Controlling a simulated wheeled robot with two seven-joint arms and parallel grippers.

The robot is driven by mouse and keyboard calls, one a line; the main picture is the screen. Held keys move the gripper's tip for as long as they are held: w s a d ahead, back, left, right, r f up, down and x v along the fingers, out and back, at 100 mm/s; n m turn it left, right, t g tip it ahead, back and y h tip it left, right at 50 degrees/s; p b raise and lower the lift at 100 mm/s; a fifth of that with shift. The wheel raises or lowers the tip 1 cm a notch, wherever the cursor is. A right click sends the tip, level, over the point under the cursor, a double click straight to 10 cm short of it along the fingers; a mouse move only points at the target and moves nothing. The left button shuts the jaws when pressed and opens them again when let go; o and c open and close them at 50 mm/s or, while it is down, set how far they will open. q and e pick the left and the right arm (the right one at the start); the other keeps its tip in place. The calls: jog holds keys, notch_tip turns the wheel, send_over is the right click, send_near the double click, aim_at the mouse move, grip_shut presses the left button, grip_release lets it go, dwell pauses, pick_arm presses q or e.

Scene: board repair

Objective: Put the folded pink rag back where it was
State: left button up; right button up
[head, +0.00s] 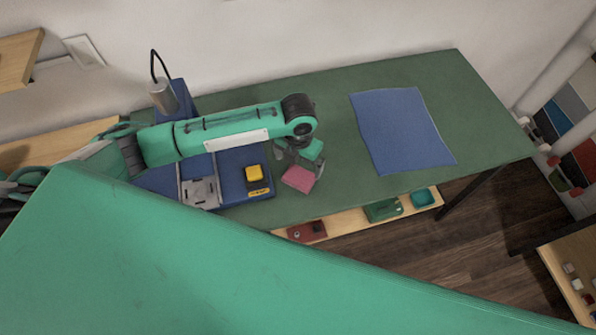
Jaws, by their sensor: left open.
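The folded pink rag (299,179) lies on the green work table near its front edge, just right of the blue mat with the yellow item. My left gripper (304,167) is open right above or around the rag's back edge, one finger showing to the rag's right. I cannot tell whether the fingers touch it. The wrist hides part of the area behind the rag. A small teal patch beside the fingers may be part of my gripper or a separate thing. My right gripper is not in view.
A blue sheet (403,130) lies flat at the table's right. A yellow and black item (256,178) and a grey metal holder (201,192) are on the blue mat (233,163). A shelf (345,222) below the front edge holds small trays. The table between rag and sheet looks clear.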

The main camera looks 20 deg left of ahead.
pick_arm(q)
jog(key=shift+r, duration=1.65)
